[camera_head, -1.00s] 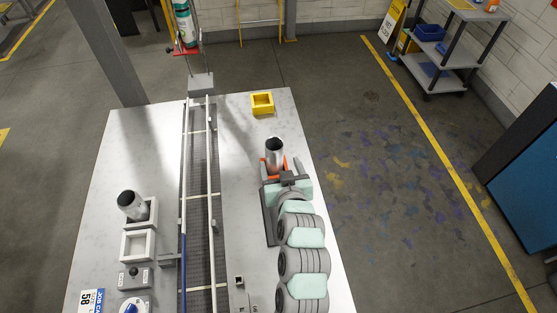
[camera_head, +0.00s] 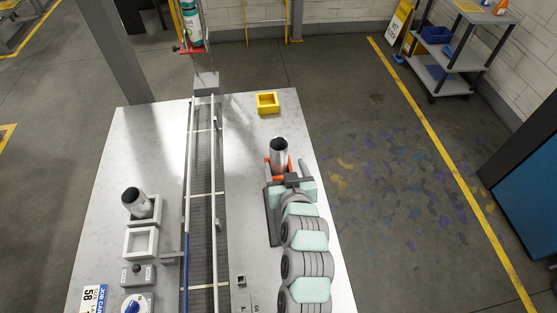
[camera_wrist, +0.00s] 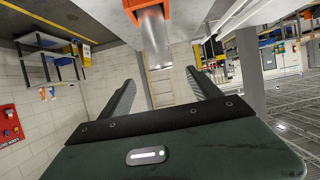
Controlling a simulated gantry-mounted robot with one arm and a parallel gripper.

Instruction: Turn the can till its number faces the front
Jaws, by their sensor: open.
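A silver, open-topped can (camera_head: 279,150) stands upright in an orange holder (camera_head: 268,166) at the right of the bench, and it also shows in the wrist view (camera_wrist: 153,45). No number is readable on its visible side. My gripper (camera_head: 286,168) is right at this can, on its near side. In the wrist view its two fingers are spread wide, with the can appearing between them; I cannot tell whether they touch it. A card reading 58 (camera_head: 93,299) lies at the front left.
A conveyor (camera_head: 204,150) with rails runs along the middle of the bench. A yellow square box (camera_head: 267,103) sits at the back. The bench between conveyor and orange holder is clear.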

